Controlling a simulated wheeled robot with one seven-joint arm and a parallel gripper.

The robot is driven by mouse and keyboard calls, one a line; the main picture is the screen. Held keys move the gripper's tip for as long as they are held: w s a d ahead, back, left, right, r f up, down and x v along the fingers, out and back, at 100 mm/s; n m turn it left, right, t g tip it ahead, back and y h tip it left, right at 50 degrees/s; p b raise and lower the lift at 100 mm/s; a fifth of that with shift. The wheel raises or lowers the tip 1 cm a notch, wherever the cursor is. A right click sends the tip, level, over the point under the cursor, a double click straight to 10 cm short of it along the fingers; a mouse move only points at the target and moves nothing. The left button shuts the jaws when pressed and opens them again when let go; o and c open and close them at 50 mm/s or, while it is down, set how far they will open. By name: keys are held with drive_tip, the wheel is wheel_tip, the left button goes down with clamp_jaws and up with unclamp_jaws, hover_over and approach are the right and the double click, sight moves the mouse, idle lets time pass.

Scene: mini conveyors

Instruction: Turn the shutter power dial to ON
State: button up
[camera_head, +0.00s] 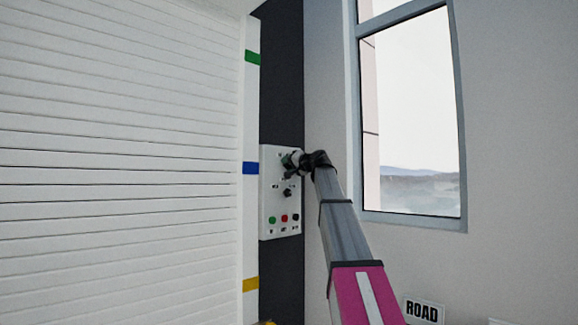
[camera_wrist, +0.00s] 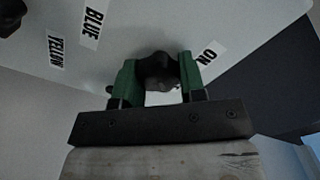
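The white control panel (camera_head: 268,200) is mounted on the dark column beside the shutter. My gripper (camera_wrist: 157,78) is at the panel's top, with its two green fingers on either side of the black shutter power dial (camera_wrist: 158,66). The fingers appear to touch the dial on both sides. An ON label (camera_wrist: 208,56) is just right of the dial in the wrist view. The dial's pointer direction is not clear. In the head view my gripper (camera_head: 292,160) covers the dial.
A second black knob (camera_head: 288,192) sits below on the panel; BLUE (camera_wrist: 93,24) and YELLOW (camera_wrist: 55,50) labels are near it. Green (camera_head: 272,220) and red (camera_head: 284,218) buttons are lower. The white slatted shutter (camera_head: 120,170) is left, a window (camera_head: 415,190) right.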

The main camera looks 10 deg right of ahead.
drive_tip(key=shift+n, duration=0.3)
drive_tip(key=n, duration=0.5)
drive_tip(key=shift+a+n, duration=0.1)
drive_tip(key=shift+n, duration=0.2)
drive_tip(key=n, duration=0.5)
drive_tip(key=shift+s+a+n, duration=0.1)
drive_tip(key=shift+s+n, duration=0.05)
drive_tip(key=shift+n, duration=0.15)
idle(0.4)
drive_tip(key=o, duration=0.9)
drive_tip(key=shift+o, duration=0.2)
drive_tip(key=v, duration=1.1)
